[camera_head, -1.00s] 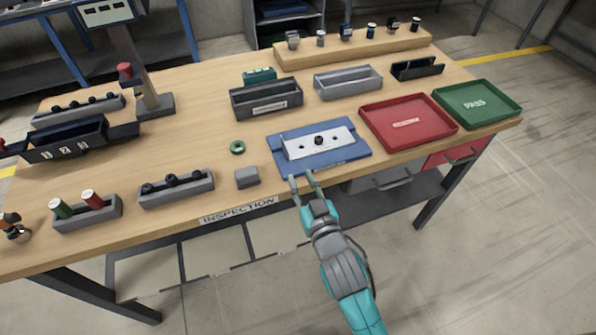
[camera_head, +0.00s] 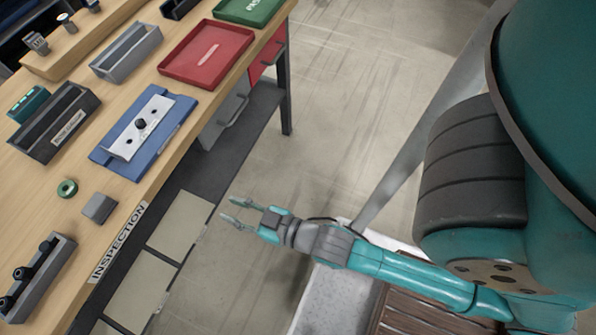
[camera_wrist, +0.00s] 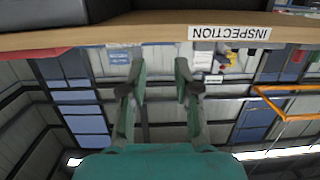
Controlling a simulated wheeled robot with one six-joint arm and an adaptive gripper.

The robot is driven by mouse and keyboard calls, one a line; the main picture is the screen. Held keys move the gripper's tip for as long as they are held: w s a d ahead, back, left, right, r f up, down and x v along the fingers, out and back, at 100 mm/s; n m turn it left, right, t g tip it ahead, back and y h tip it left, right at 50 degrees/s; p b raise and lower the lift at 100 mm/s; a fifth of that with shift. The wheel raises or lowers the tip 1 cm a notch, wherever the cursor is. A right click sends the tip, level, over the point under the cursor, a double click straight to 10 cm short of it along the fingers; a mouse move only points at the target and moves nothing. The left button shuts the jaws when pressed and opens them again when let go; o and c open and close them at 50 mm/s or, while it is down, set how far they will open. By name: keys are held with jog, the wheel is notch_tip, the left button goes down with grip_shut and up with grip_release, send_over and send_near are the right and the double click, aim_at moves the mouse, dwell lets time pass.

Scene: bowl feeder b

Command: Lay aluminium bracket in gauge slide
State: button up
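A silver metal plate with an upright edge, which looks like the aluminium bracket (camera_head: 155,109), lies on a blue base (camera_head: 167,137) on the table. A black knob (camera_head: 140,124) stands at its middle. I cannot tell for certain whether the blue base is the gauge slide. My gripper (camera_head: 232,210) is off the table's front edge, over the floor, apart from the plate and base. Its two fingers are spread with nothing between them. In the wrist view my gripper (camera_wrist: 160,78) also shows open and empty, and neither bracket nor base is visible there.
A red tray (camera_head: 180,68) and a green tray (camera_head: 228,10) lie past the blue base. A grey bin (camera_head: 112,66), a dark bin (camera_head: 46,137), a green ring (camera_head: 67,188) and a grey block (camera_head: 99,205) are nearby. The table's front edge bears an INSPECTION label (camera_head: 118,243).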

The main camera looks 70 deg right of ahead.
jog(key=s, duration=0.9)
jog(key=shift+s+d+f+g, duration=0.2)
jog(key=shift+s+d+g, duration=0.1)
jog(key=shift+g, duration=0.1)
jog(key=shift+o, duration=0.2)
jog(key=v, duration=0.9)
jog(key=shift+s+r+m+g+h, duration=0.3)
jog(key=shift+d, duration=0.15)
jog(key=t, duration=0.2)
send_near(121, 157)
jog(key=shift+w, duration=0.95)
jog(key=shift+g, duration=0.3)
jog(key=shift+w+f, duration=0.25)
jog(key=shift+w, duration=1.45)
jog(key=shift+w+f, duration=0.25)
jog(key=shift+w, duration=1.5)
jog(key=shift+w+f, duration=0.2)
jog(key=shift+w, duration=1.5)
grip_shut()
